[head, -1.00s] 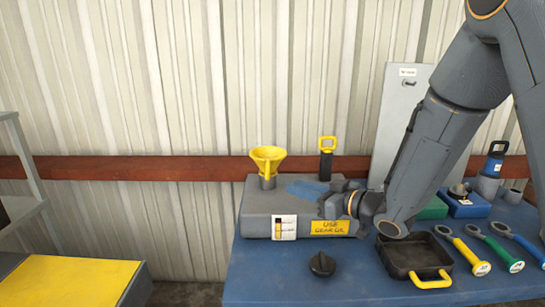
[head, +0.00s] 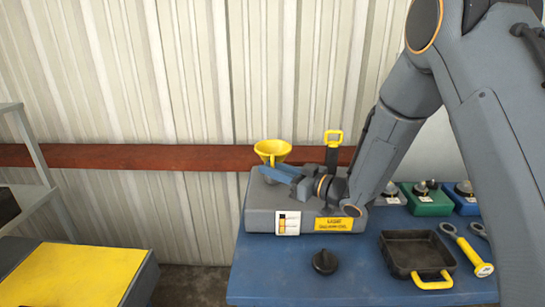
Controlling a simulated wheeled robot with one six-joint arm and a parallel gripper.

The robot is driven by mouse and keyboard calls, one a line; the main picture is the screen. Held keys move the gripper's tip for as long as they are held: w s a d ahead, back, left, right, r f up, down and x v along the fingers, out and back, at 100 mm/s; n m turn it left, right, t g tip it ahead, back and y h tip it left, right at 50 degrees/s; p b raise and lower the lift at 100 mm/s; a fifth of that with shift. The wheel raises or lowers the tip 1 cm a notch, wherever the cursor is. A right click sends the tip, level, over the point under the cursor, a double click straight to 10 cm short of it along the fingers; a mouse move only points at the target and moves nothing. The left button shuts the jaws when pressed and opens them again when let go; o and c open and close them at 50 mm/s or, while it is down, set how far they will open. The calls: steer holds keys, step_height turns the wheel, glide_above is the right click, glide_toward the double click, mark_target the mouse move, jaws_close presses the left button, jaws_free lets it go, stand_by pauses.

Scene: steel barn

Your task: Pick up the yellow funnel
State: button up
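The yellow funnel (head: 272,148) stands upright at the back left of a grey box (head: 262,213) on the blue table. Its wide bowl shows; its lower part and the neck beneath it are hidden behind my gripper. My gripper (head: 272,173) reaches in from the right, low over the box, its blue fingers pointing left just under the funnel's bowl. I cannot tell whether the fingers touch the funnel or how far apart they are.
A black knob (head: 325,262) and a black tray (head: 419,256) with a yellow handle are in front. A yellow-topped platform (head: 65,278) stands at the left.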

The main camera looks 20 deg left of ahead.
jaws_close()
steer(key=shift+w+r, duration=0.1)
